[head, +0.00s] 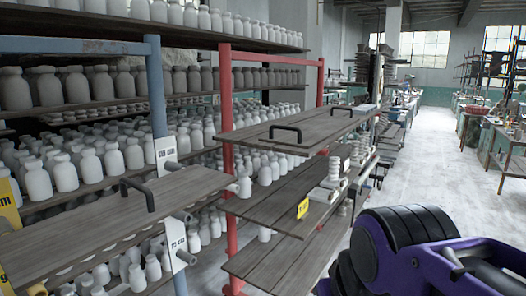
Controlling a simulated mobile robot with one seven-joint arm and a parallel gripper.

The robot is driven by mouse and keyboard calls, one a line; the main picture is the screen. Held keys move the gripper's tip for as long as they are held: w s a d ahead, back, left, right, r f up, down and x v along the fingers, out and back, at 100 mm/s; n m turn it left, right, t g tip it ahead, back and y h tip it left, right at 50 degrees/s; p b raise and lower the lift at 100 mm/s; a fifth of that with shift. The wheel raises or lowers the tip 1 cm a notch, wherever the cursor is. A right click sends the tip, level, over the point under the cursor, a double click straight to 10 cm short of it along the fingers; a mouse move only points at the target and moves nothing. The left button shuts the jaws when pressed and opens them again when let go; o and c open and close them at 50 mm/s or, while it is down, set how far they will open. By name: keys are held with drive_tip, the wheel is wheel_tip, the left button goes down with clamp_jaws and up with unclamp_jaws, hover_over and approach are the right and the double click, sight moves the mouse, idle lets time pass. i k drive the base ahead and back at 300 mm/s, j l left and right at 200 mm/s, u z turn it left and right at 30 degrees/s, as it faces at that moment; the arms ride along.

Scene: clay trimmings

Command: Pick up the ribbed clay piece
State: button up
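A pale, ribbed, stacked-looking clay piece (335,170) stands upright on the middle board (292,200) of the red-framed rack, near its right end. Its lower part widens into a broader base. Whether it is one piece or several stacked rings is too small to tell. My purple and black arm fills the bottom right corner, apart from the rack. My gripper is not in view.
The rack's top board (300,130) with black handles overhangs the middle board. A red post (226,130) and a blue post (157,100) stand to the left. Shelves of pale bottles (65,174) fill the left. The floor aisle (440,150) at right is clear.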

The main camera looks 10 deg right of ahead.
sight(354, 144)
drive_tip(key=i+l, duration=0.1)
drive_tip(key=l, duration=0.3)
drive_tip(key=i+l, duration=0.1)
drive_tip(key=l, duration=0.25)
drive_tip(key=i+l+u, duration=0.1)
drive_tip(key=l, duration=0.3)
drive_tip(key=i+l, duration=0.1)
drive_tip(key=l, duration=0.15)
drive_tip(key=i+l, duration=0.15)
drive_tip(key=l, duration=0.15)
drive_tip(key=i+l+u, duration=0.1)
drive_tip(key=l, duration=0.15)
drive_tip(key=i+l, duration=0.25)
drive_tip(key=l, duration=0.15)
drive_tip(key=i+l+u, duration=0.1)
drive_tip(key=i+l, duration=0.15)
drive_tip(key=l, duration=0.15)
drive_tip(key=i+l, duration=0.2)
drive_tip(key=l, duration=0.2)
drive_tip(key=i+l+u, duration=0.1)
drive_tip(key=l, duration=0.3)
drive_tip(key=i+l, duration=0.35)
drive_tip(key=i+l+u, duration=0.1)
drive_tip(key=l, duration=0.45)
drive_tip(key=i+l, duration=0.3)
drive_tip(key=l, duration=0.15)
drive_tip(key=i+l+u, duration=0.1)
drive_tip(key=l, duration=0.35)
drive_tip(key=i+j, duration=0.05)
